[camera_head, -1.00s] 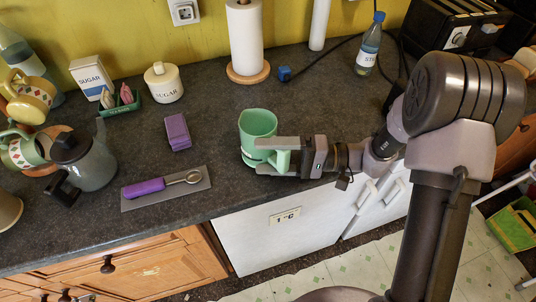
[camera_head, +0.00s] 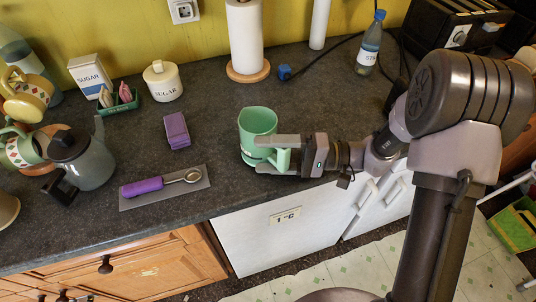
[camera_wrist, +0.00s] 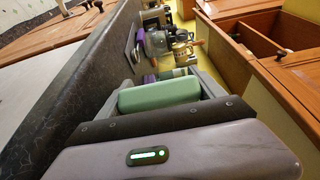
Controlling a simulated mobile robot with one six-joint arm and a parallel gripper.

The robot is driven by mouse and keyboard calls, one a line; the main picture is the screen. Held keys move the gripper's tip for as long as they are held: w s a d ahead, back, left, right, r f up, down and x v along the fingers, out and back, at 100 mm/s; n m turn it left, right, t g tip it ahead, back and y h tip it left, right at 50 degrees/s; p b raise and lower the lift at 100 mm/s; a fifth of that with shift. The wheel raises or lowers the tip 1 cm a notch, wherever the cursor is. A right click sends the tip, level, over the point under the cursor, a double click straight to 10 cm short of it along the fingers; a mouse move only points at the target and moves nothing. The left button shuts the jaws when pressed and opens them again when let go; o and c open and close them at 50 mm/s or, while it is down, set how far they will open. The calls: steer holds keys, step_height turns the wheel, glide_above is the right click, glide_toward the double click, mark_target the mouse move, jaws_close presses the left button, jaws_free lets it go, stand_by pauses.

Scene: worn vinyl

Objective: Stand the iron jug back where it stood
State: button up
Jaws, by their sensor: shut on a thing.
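A light green jug (camera_head: 258,126) is upright near the front edge of the dark worktop. My gripper (camera_head: 282,155) comes from the right and is shut on the jug's handle, one finger on each side. I cannot tell whether the jug's base touches the worktop or hangs just above it. In the wrist view the green handle (camera_wrist: 160,94) fills the space between the fingers. A grey pot (camera_head: 88,160) with a dark lid and handle stands at the left. No iron-looking jug shows otherwise.
A purple-handled scoop (camera_head: 150,186) lies on a grey mat left of the jug, with a purple packet (camera_head: 177,130) behind. A paper roll (camera_head: 245,40) stands on a wooden base at the back. A bottle (camera_head: 369,46) stands right. Worktop behind the jug is clear.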

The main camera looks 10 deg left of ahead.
steer(key=shift+f+b, duration=0.6)
steer(key=shift+b, duration=0.05)
stand_by(0.8)
steer(key=o, duration=2.1)
steer(key=shift+b+v, duration=0.55)
steer(key=shift+v, duration=3.45)
steer(key=shift+d, duration=0.1)
